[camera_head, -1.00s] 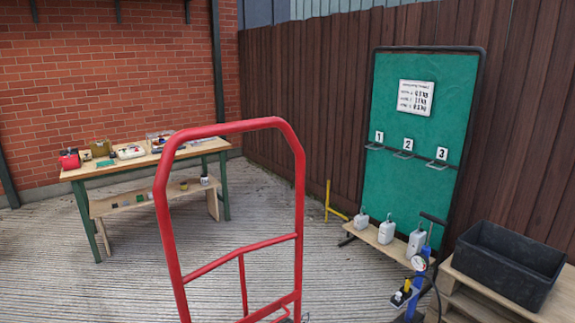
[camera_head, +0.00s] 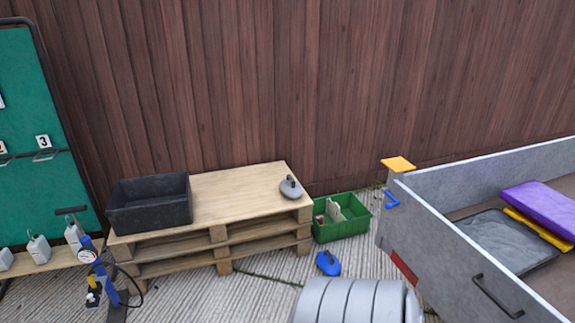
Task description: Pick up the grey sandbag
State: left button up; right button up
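A small grey rounded bag with a dark handle on top, which looks like the grey sandbag (camera_head: 290,189), lies on the right end of the wooden pallet stack (camera_head: 235,192). A similar blue bag (camera_head: 328,264) lies on the ground in front of the green crate. Neither of my grippers is in view.
A black tub (camera_head: 150,208) stands on the left of the pallets. A green crate (camera_head: 342,228) is to their right. A blue pump (camera_head: 105,280) is at front left.

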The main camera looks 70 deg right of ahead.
aim_at(291, 189)
jog(key=z, duration=2.3)
jog(key=i+u, duration=0.1)
jog(key=i, duration=0.45)
jog(key=i+l+u, duration=0.1)
jog(key=i, duration=0.5)
